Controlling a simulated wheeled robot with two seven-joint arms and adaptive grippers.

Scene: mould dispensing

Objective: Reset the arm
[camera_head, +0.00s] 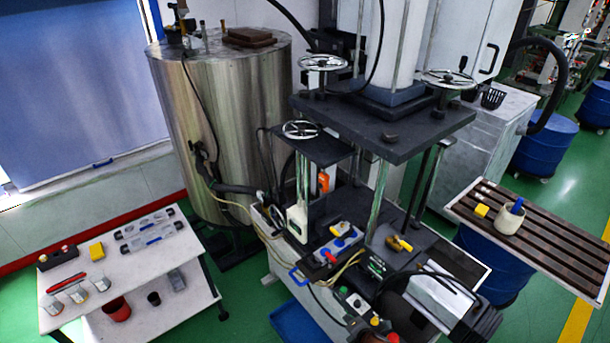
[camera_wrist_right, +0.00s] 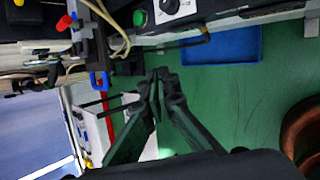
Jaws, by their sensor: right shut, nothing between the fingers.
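My right gripper (camera_wrist_right: 161,75) shows in the right wrist view. Its two dark fingers come together at the tips, with nothing between them. It hangs in the air over the green floor, apart from the machine and the blue tray. I cannot clearly make out this gripper in the head view. My left gripper is not in view.
The dark press (camera_head: 385,125) stands mid-picture beside a steel tank (camera_head: 222,130). A white table (camera_head: 130,265) with small parts is at left. A slatted table (camera_head: 545,235) holding a cup (camera_head: 509,220) is at right. A blue tray (camera_wrist_right: 225,46) lies on the floor.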

